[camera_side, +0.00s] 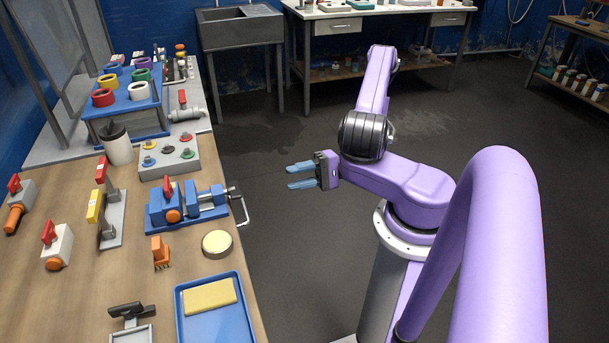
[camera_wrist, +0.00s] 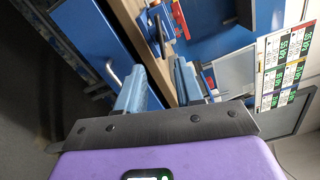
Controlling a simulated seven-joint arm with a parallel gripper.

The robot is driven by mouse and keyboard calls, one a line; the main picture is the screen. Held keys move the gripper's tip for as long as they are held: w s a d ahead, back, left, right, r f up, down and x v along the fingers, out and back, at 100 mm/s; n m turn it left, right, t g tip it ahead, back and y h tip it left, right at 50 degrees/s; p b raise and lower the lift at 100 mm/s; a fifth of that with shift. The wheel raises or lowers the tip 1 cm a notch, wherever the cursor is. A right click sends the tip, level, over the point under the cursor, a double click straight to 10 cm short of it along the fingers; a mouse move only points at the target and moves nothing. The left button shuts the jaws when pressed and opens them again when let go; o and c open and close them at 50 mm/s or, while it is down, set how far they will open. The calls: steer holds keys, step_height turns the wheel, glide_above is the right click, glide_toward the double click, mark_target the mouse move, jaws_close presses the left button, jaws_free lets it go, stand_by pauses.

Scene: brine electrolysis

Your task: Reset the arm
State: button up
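My gripper (camera_side: 290,177) hangs in free air to the right of the workbench in the side view. Its two light-blue fingers point left and stand apart, with nothing between them. In the wrist view the two fingers (camera_wrist: 159,82) also show a gap, and nothing is held. My purple arm is bent, with its elbow raised. The gripper touches no object.
The wooden workbench (camera_side: 90,291) at left carries a blue vise (camera_side: 188,206), a blue tray (camera_side: 212,325) with a yellow sponge (camera_side: 209,296), valves and a blue rack of coloured rings. A sink (camera_side: 240,28) stands behind. The floor around my arm is clear.

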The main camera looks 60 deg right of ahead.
steer(key=shift+v, duration=0.9)
steer(key=s+a+r+n+g+h, duration=0.2)
steer(key=a+r+n+g+h, duration=0.5)
steer(key=n+g, duration=1)
steer(key=s+a+r+n+t+h, duration=0.4)
steer(key=s+a+r+n, duration=0.3)
steer(key=s+a+r, duration=0.3)
steer(key=shift+s+a+r+h, duration=0.2)
steer(key=shift+s+h, duration=0.2)
steer(key=shift+h, duration=0.3)
